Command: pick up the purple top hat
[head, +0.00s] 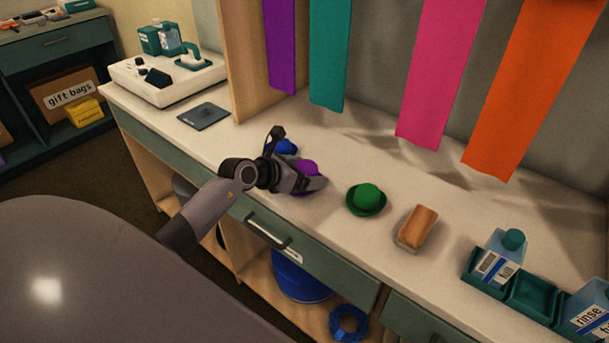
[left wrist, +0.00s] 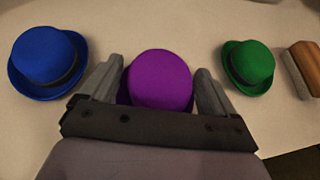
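The purple top hat (head: 309,168) sits on the pale counter, partly hidden by my left gripper in the head view. In the left wrist view the purple hat (left wrist: 161,80) lies between the two fingers, its lower part hidden by the gripper body. My left gripper (head: 304,185) is open, with a finger on either side of the hat; in the left wrist view (left wrist: 158,85) a narrow gap shows beside the crown. Whether the fingers touch the brim cannot be told. My right gripper is in neither view.
A blue hat (left wrist: 47,60) stands left of the purple one and a green hat (head: 367,198) stands right. A wooden-backed brush (head: 417,228) lies farther right, then a teal caddy (head: 531,297) with bottles. Coloured strips hang behind the counter (head: 340,255).

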